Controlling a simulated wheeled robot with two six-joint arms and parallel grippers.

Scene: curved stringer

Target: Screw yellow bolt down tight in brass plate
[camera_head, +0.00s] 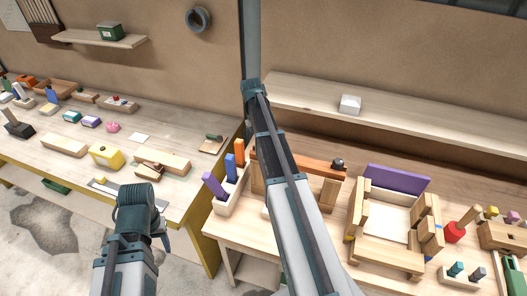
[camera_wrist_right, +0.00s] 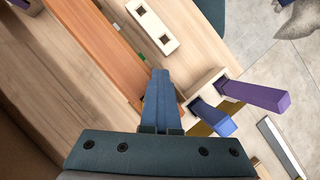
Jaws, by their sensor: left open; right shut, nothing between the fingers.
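I cannot make out a yellow bolt for certain; a small yellow-topped peg (camera_head: 491,212) stands at the far right of the head view. I cannot pick out a brass plate. My left gripper (camera_head: 163,234) is low at the left, over the gap in front of the left bench, open with nothing seen in it. My right arm crosses the middle of the head view and its gripper is hidden there. In the right wrist view, my right gripper (camera_wrist_right: 161,76) is shut and empty, above the workbench beside an orange-brown bar (camera_wrist_right: 108,48).
A wooden frame (camera_head: 384,256) with a purple board (camera_head: 398,179) stands at right. A red cylinder (camera_head: 456,231) is near it. The left bench (camera_head: 185,190) carries many small items.

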